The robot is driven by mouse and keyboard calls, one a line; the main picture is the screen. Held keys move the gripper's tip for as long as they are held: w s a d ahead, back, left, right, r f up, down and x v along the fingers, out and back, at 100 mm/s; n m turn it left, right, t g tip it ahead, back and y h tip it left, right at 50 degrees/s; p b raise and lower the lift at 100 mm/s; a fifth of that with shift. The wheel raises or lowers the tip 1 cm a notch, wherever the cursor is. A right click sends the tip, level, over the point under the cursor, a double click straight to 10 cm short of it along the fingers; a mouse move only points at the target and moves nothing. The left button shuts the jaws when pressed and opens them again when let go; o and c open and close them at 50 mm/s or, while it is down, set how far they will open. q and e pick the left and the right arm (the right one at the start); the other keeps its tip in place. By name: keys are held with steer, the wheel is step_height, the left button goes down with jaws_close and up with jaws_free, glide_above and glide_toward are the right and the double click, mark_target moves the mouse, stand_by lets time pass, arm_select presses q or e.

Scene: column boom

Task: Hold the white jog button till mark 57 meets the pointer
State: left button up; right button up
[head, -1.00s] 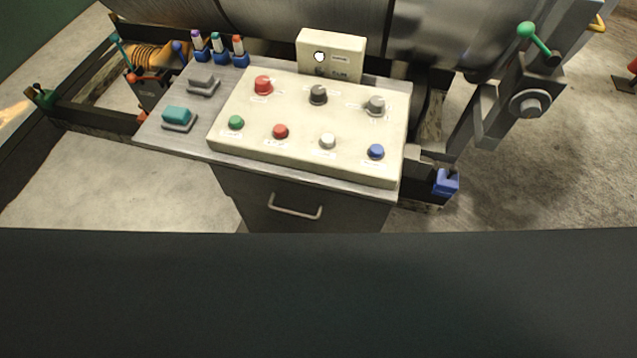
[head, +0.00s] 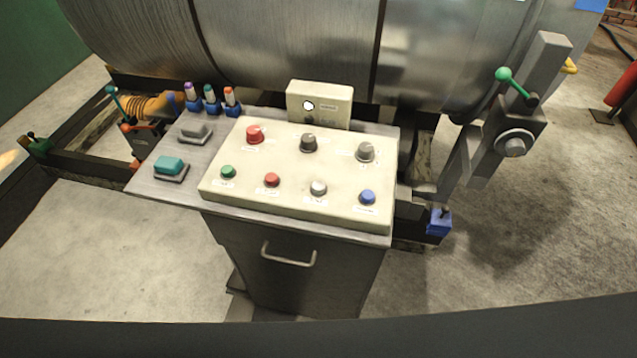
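The white jog button (head: 318,188) is on the front row of the cream control panel (head: 230,196), between a red button (head: 271,180) and a blue button (head: 367,197). Nothing touches it. Small labels on the panel are too small to read. A large grey metal cylinder (head: 290,50) lies behind the panel. I cannot make out mark 57 or a pointer. Neither of my grippers is in view.
A grey cabinet with a handle (head: 288,262) carries the panel. A larger red button (head: 255,134), two dark knobs, a green button (head: 228,172) and a cream box (head: 346,101) are here. A green-knobbed lever (head: 503,74) stands right. Floor in front is partly clear.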

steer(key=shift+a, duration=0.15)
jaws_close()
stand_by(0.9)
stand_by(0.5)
